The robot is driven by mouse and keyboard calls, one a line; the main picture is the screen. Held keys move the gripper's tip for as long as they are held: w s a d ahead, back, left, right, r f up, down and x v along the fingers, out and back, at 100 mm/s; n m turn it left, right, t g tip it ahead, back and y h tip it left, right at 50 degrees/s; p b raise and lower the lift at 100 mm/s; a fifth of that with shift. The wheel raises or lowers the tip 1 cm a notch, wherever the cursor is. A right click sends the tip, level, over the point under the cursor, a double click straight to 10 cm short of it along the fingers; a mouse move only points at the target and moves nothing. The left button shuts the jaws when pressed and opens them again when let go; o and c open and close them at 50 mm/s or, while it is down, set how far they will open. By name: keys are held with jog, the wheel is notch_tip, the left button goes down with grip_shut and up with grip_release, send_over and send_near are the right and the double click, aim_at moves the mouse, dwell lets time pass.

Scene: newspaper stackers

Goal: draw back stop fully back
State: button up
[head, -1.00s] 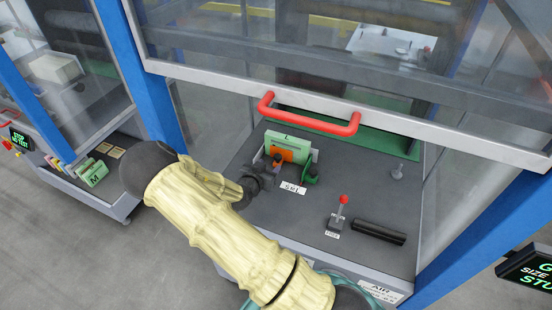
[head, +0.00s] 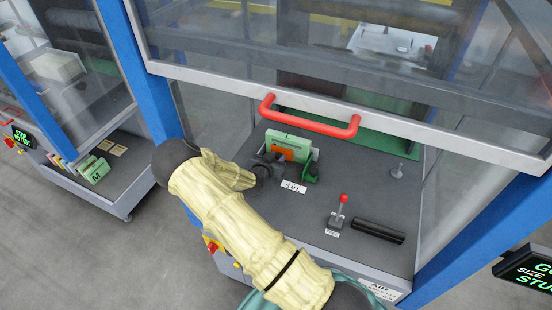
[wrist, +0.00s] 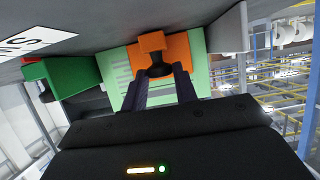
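An orange stop piece (wrist: 178,52) with a dark knob (wrist: 158,70) stands against a light green size block (wrist: 118,70) in the wrist view. In the head view the orange piece (head: 291,154) shows in front of the green block marked L (head: 288,139), partly hidden by my gripper. My gripper (wrist: 161,76) reaches toward the orange piece, its two dark fingers apart, one on each side of the knob. Whether they touch it I cannot tell. In the head view my gripper (head: 274,163) is small and dark against the block.
A green bracket (head: 311,173) stands right of the block, beside a white label (head: 294,187). A red-knobbed lever (head: 341,209) and a black bar (head: 378,231) are farther right on the grey deck. A raised guard with a red handle (head: 309,117) hangs above.

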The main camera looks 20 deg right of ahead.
grip_shut()
jog(key=s+a+b, duration=0.1)
jog(key=s+a, duration=0.6)
jog(key=shift+a+f, duration=0.1)
jog(key=shift+s, duration=0.1)
jog(key=o, duration=0.9)
grip_release()
jog(key=shift+a, duration=0.2)
jog(key=shift+o, duration=0.2)
jog(key=shift+d, duration=0.15)
jog(key=b+v, duration=0.1)
jog(key=v, duration=1.6)
jog(key=shift+a+r, duration=0.25)
